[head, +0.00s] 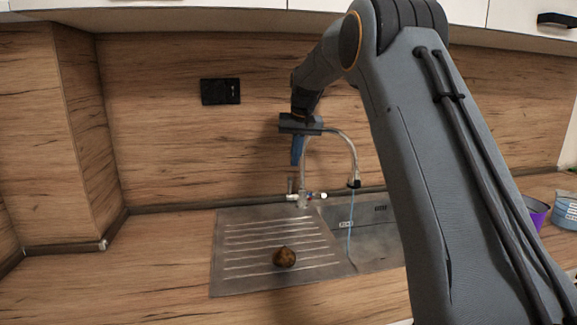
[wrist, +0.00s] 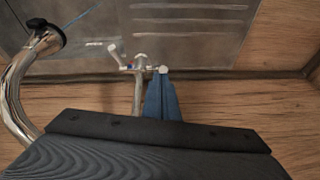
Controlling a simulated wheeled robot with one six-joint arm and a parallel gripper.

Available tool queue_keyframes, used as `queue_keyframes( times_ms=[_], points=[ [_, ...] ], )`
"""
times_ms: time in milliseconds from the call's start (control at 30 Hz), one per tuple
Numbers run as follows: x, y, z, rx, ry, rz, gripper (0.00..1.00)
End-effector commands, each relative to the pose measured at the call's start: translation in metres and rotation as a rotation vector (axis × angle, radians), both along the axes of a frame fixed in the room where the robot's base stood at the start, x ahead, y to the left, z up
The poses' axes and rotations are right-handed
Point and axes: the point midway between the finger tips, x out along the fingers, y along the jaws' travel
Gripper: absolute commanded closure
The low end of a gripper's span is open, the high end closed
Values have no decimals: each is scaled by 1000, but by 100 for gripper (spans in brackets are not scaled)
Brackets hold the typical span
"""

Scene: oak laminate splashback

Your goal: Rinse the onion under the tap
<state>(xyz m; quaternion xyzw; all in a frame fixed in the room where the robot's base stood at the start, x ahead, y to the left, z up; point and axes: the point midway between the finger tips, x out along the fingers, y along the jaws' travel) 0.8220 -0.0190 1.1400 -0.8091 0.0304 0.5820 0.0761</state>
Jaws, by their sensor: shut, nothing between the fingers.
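A brown onion (head: 285,257) rests on the ribbed metal drainboard (head: 235,275), left of the basin. The tap (head: 343,137) is a curved chrome spout with a dark tip, and a thin blue stream of water (head: 350,228) falls from it. The spout also shows in the wrist view (wrist: 18,85). My gripper (head: 296,162) is shut and empty, above and behind the onion near the tap's base. In the wrist view its blue fingers (wrist: 163,78) point towards the tap's valve, with the tips overlapping it in the picture. I cannot tell whether they touch.
The sink basin (head: 375,250) is partly hidden by my arm. A black wall socket (head: 220,91) is on the wooden splashback. A purple cup (head: 536,213) and a pale container (head: 565,210) stand at the right. The worktop left of the drainboard is clear.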

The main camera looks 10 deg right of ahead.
Motion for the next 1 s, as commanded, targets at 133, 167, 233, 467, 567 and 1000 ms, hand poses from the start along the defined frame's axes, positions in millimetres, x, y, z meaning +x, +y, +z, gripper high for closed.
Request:
queue_keyframes(
  times_ms=[133, 167, 233, 467, 567, 1000],
  points=[
    [17, -2, 14, 4, -18, -7, 100],
    [19, -2, 15, 5, -21, -8, 100],
    [21, -2, 13, 5, -22, -9, 100],
    [32, 1, -17, 6, -21, -6, 100],
    [38, 1, -34, 6, -21, -6, 100],
    [54, 2, -76, 6, -24, -7, 100]
  ],
)
